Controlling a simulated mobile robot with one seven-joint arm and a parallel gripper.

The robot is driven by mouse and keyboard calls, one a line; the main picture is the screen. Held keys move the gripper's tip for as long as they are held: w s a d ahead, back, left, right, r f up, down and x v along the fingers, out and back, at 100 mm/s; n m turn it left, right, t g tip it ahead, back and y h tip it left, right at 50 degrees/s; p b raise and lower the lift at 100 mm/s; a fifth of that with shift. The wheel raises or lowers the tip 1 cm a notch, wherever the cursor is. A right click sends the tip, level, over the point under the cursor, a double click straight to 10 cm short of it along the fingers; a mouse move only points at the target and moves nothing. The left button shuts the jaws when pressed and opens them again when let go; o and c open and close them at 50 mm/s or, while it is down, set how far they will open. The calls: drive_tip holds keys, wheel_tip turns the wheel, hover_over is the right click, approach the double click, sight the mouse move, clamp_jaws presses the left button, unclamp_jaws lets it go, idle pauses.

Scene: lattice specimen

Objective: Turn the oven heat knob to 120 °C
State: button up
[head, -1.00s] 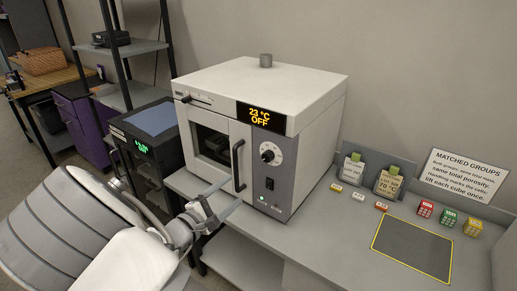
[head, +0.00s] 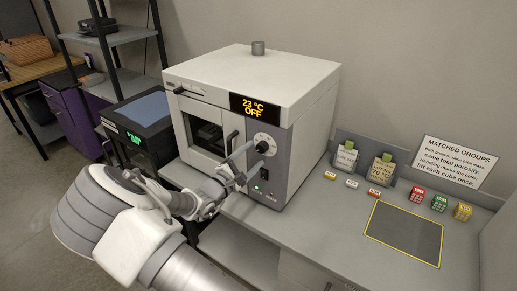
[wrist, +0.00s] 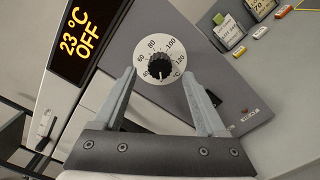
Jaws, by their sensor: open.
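The oven (head: 250,75) is a white box with a grey control panel. Its display (head: 254,107) reads "23 °C OFF", also legible in the wrist view (wrist: 84,35). The black ridged heat knob (wrist: 159,67) sits on a white dial (wrist: 144,55) marked 40, 60, 80, 100 and 120. A pale mark shows on the knob's lower side, near 40. My gripper (wrist: 159,74) is open, facing the panel, with one finger on each side of the knob. I cannot tell whether either finger touches it.
The oven door handle (head: 231,144) is left of the panel. Labelled bags (head: 382,170), small coloured cubes (head: 440,202) and a dark yellow-edged mat (head: 404,235) lie to the right.

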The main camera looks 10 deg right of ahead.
sight(260, 149)
drive_tip(key=shift+x, duration=1.9)
clamp_jaws()
